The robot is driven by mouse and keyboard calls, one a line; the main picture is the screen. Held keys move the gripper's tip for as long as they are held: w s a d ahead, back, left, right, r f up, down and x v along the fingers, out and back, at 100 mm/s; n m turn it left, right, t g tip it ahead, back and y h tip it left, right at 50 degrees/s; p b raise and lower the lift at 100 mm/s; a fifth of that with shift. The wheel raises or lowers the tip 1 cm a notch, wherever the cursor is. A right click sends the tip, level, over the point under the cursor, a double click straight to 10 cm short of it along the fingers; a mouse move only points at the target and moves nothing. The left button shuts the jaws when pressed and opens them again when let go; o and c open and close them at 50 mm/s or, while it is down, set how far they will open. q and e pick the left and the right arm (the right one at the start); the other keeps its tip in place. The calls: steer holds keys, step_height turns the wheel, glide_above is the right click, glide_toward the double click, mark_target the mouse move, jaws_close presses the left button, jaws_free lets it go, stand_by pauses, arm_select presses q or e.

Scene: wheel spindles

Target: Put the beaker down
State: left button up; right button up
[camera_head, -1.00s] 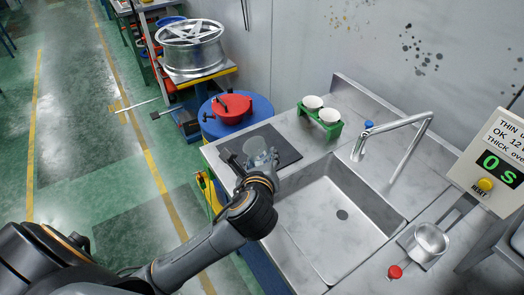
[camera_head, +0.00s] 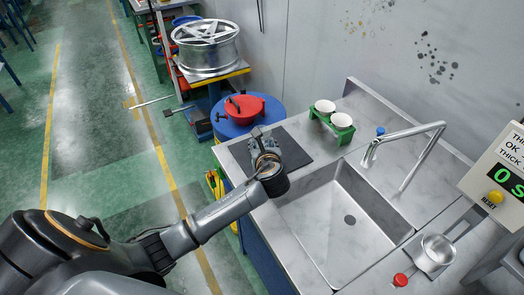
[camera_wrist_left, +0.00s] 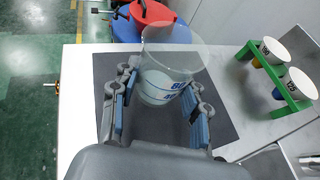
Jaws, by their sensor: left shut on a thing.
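A clear beaker with blue markings (camera_wrist_left: 165,75) stands between the fingers of my left gripper (camera_wrist_left: 160,108) in the left wrist view. The gripper is shut on it, with a finger on each side. A dark square mat (camera_head: 294,152) lies on the steel counter, and the gripper (camera_head: 262,142) is over its left part in the head view. There the gripper and wrist hide most or all of the beaker. The beaker looks about upright over the mat; I cannot tell whether its base touches it. My right gripper is out of view.
A green rack (camera_head: 333,127) with two white cups stands behind the mat to the right. The sink (camera_head: 335,225) and faucet (camera_head: 405,150) are on the right. A red lidded pot (camera_head: 242,106) sits on a blue drum beyond the counter's far left edge.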

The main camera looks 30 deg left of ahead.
arm_select(q)
steer(key=shift+w+a+f, duration=0.35)
steer(key=shift+w+f, duration=0.1)
steer(key=shift+f, duration=0.15)
step_height(320, 180, down, 3)
steer(key=shift+f, duration=0.1)
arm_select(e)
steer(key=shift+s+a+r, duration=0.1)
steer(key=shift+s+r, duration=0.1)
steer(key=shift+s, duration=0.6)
arm_select(q)
steer(key=shift+f, duration=0.1)
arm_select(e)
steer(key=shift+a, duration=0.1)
arm_select(q)
steer(key=o, duration=1.3)
steer(key=shift+o, duration=0.2)
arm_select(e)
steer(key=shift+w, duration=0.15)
arm_select(q)
steer(key=v, duration=1.2)
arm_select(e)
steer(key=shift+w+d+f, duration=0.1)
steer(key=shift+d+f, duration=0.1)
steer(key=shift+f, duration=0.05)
